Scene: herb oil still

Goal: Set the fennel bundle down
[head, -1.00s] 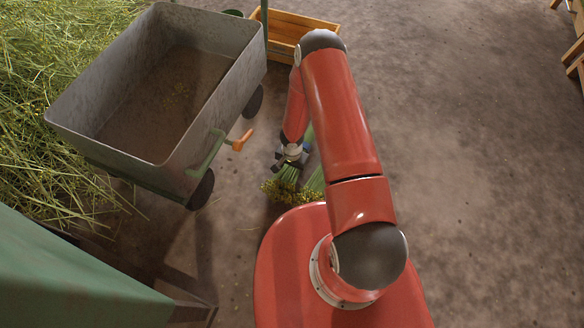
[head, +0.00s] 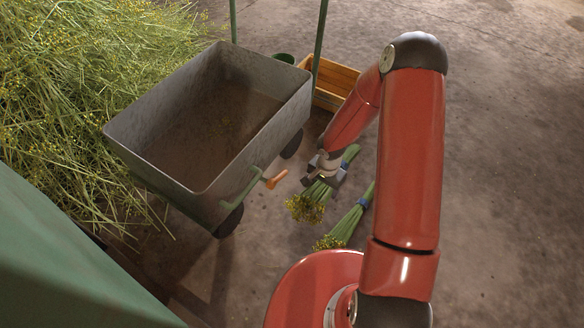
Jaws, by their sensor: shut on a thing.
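My gripper (head: 326,182) is shut on a fennel bundle (head: 306,209) with green stems and yellow flower heads. The flower heads point toward the lower left and the stem ends stick out at the upper right of the jaws. The held bundle is low, near the floor; I cannot tell whether it touches it. A second fennel bundle (head: 345,228) with a blue tie lies on the floor just right of my gripper. The two bundles appear apart.
A wooden crate (head: 335,76) and a green bucket (head: 284,58) are behind. Loose herb stalks (head: 60,110) heap at the left. The floor (head: 510,190) at the right is clear.

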